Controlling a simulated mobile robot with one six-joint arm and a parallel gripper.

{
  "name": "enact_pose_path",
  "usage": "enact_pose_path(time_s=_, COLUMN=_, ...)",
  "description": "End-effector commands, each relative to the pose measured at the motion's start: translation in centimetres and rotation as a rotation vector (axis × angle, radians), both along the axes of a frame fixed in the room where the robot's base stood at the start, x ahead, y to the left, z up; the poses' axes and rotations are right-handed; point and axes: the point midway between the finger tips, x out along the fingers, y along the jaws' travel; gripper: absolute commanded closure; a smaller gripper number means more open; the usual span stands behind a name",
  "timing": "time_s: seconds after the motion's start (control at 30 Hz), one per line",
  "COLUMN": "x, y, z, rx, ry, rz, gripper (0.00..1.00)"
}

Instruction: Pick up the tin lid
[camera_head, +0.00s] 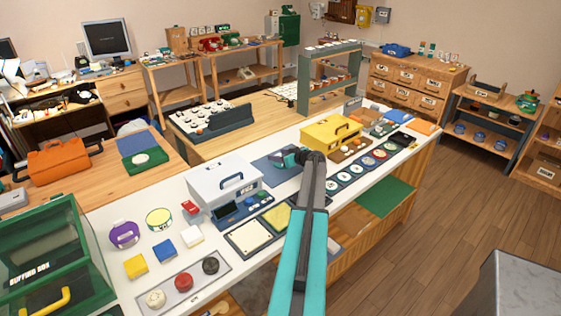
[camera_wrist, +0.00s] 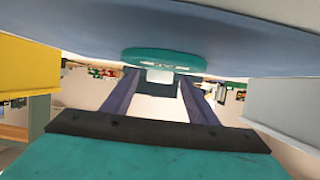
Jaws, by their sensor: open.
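A flat teal round piece (camera_wrist: 145,58), which looks like the tin lid, lies against the blue-grey mat in the wrist view, where the scene appears upside down. A small pale block-like part shows at its middle. My gripper (camera_wrist: 160,80) is open, its two dark fingers apart on either side of that pale part, and I see no grip on it. In the head view my gripper (camera_head: 291,157) is low over the blue mat (camera_head: 268,173). There my arm and gripper hide much of the teal piece.
A white toolbox (camera_head: 222,181) stands left of the mat, and a yellow toolbox (camera_head: 330,132) stands close on its right. A row of round discs (camera_head: 344,180) lies to the right of my arm. A green buffing box (camera_head: 50,262) is at the far left.

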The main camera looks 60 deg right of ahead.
Motion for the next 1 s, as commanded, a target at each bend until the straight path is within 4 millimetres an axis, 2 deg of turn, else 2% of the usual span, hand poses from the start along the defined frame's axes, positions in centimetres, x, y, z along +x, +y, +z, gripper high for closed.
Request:
enact_pose_path(time_s=0.2, x=1.25, y=-0.45, z=-0.54, rx=0.001, ry=0.0, rz=-0.001, gripper=0.47)
enact_pose_path(time_s=0.77, x=1.19, y=-0.47, z=-0.62, rx=0.0, ry=0.0, rz=-0.002, gripper=0.47)
enact_pose_path(time_s=0.87, x=1.19, y=-0.48, z=-0.61, rx=0.0, ry=0.0, rz=-0.002, gripper=0.6)
enact_pose_path(time_s=1.0, x=1.17, y=-0.49, z=-0.61, rx=0.0, ry=0.0, rz=-0.002, gripper=0.84)
